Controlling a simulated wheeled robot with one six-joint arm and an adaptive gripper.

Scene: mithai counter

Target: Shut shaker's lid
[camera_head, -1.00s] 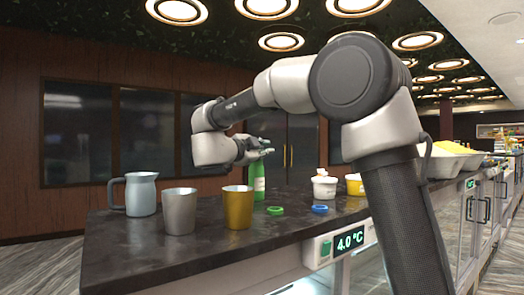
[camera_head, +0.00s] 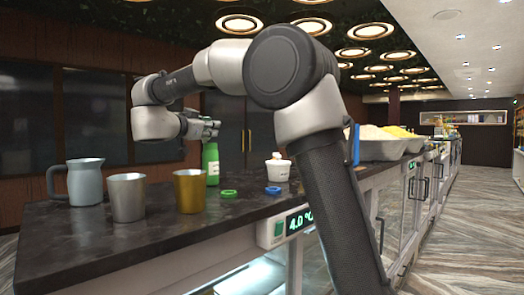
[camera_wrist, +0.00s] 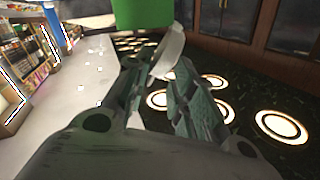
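No thing is clearly marked as the shaker; the green bottle with a pale label (camera_head: 211,171) is the likeliest. It stands upright on the dark counter, below my gripper. My gripper (camera_head: 216,129) is just above its top, fingers pointing right, with a gap between them. In the wrist view, which looks upside down, the two fingers of my gripper (camera_wrist: 163,72) stand apart. A green body (camera_wrist: 155,18) fills the top edge there. A pale flat piece (camera_wrist: 170,52) sticks out from it towards the fingers; I cannot tell if it is the lid.
A blue-grey jug (camera_head: 86,182), a silver cup (camera_head: 128,198) and a gold cup (camera_head: 189,191) stand left of the bottle. A green ring (camera_head: 228,194) and a blue ring (camera_head: 273,191) lie in front. A white tub (camera_head: 278,170) stands right. The counter's front left (camera_head: 75,245) is bare.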

